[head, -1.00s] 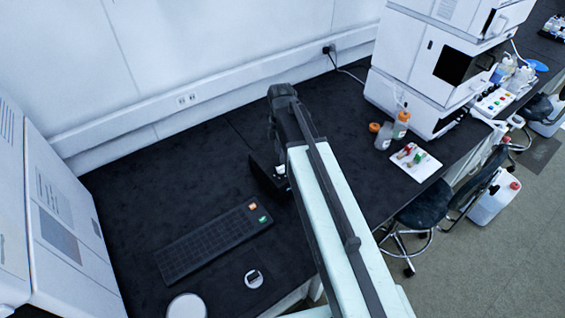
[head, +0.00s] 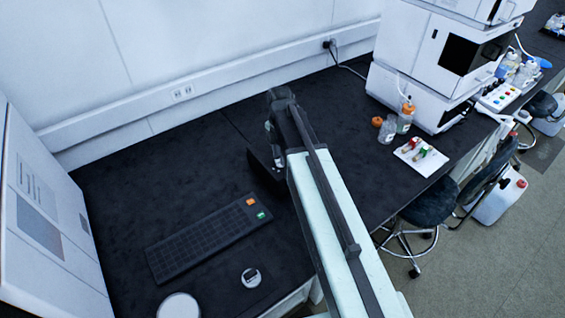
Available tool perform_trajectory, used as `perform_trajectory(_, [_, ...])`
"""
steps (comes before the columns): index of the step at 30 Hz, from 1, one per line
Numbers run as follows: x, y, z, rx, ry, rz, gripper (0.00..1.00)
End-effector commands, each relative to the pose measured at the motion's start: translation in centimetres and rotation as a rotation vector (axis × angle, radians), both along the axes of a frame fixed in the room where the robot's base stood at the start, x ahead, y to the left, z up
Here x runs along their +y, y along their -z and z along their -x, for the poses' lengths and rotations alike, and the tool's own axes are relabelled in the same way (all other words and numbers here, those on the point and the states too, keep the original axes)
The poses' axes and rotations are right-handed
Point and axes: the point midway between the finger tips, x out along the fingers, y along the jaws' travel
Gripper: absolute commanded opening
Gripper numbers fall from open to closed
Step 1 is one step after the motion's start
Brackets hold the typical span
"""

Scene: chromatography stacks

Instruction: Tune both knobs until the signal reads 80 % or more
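A white round piece with a dark bar across it (head: 251,278) lies on the black bench at the front; it may be a knob. A larger plain white disc (head: 179,307) is left of it, cut by the bottom edge. I cannot tell for sure which things are the knobs, and I see no readable signal value. My gripper (head: 274,150) is at the far end of my pale arm, over the middle of the bench, apart from both round pieces. It is mostly hidden by the dark arm links, so its fingers cannot be made out.
A dark gridded keyboard-like panel (head: 205,240) with orange and green keys lies left of my arm. A dark upright object (head: 264,170) stands close by my gripper. Bottles (head: 405,118) and a white tray (head: 421,157) are at right, before an instrument stack (head: 420,65). The back-left bench is clear.

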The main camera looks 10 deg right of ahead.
Motion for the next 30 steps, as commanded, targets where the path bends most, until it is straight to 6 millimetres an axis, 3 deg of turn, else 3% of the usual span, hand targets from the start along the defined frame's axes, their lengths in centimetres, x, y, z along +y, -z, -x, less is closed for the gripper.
perform_trajectory(7, [0.0,0.2,0.0,0.0,0.0,0.0,0.33])
perform_trajectory(8, [0.1,0.2,0.0,0.0,0.0,0.0,0.3])
perform_trajectory(11, [0.1,0.2,0.0,0.0,-0.001,0.0,0.02])
perform_trajectory(12, [0.1,0.2,0.0,0.0,-0.001,0.0,0.0])
perform_trajectory(16, [0.1,0.2,-0.1,-0.003,-0.001,-0.001,0.0])
perform_trajectory(17, [-1.1,0.2,-0.1,-0.003,0.0,-0.001,0.0])
perform_trajectory(30, [0.2,0.2,-0.2,-0.005,0.135,-0.004,0.0])
